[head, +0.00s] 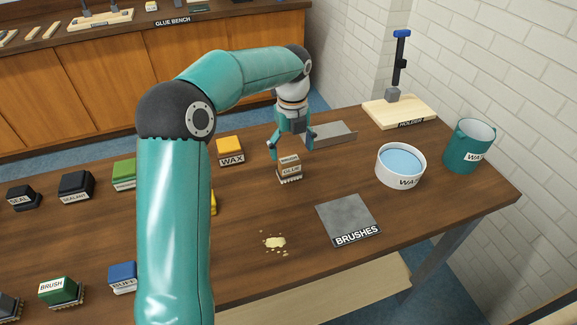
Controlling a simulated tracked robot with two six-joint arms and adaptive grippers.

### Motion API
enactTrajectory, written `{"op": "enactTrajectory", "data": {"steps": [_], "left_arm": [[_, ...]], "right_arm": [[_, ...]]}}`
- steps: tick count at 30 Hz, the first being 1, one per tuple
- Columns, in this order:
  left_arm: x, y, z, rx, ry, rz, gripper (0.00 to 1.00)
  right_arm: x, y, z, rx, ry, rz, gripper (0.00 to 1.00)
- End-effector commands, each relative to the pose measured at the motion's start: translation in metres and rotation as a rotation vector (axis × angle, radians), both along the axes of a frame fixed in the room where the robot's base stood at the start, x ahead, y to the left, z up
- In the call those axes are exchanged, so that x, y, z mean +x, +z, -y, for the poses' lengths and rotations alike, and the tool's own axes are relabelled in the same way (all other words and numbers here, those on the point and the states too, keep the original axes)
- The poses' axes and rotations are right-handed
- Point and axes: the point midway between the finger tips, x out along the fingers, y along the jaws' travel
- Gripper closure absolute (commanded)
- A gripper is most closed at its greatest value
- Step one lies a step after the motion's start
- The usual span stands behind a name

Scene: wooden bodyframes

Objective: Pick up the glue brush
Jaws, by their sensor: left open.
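The glue brush (289,173), a small block with a pale label reading GLUE and bristles beneath, stands on the wooden bench. My left gripper (290,152) points down from the arm, fingers spread and empty, directly above or slightly behind the brush in the head view. I cannot tell whether the fingertips reach down beside the block. My right gripper is not in view.
A yellow WAX block (230,146) stands left of the brush, and a grey tray (332,132) lies behind it. A BRUSHES plate (345,216), a bowl (400,167), a teal cup (468,148) and the HOLDER board (385,114) are to the right. Crumbs (275,242) lie in front.

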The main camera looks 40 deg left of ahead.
Motion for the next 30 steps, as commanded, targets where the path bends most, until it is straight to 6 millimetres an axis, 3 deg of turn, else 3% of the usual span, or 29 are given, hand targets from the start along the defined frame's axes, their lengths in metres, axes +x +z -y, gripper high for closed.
{"op": "enactTrajectory", "data": {"steps": [12, 20, 30], "left_arm": [[-0.008, -0.048, 0.000, -0.001, -0.002, -0.004, 0.15], [-0.007, -0.051, 0.000, 0.000, -0.002, -0.001, 0.15], [-0.007, -0.051, 0.000, 0.000, -0.003, -0.001, 0.68]], "right_arm": [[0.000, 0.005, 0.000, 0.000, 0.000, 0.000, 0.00], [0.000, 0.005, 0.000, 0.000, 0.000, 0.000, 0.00], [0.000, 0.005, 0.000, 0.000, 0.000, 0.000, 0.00]]}}
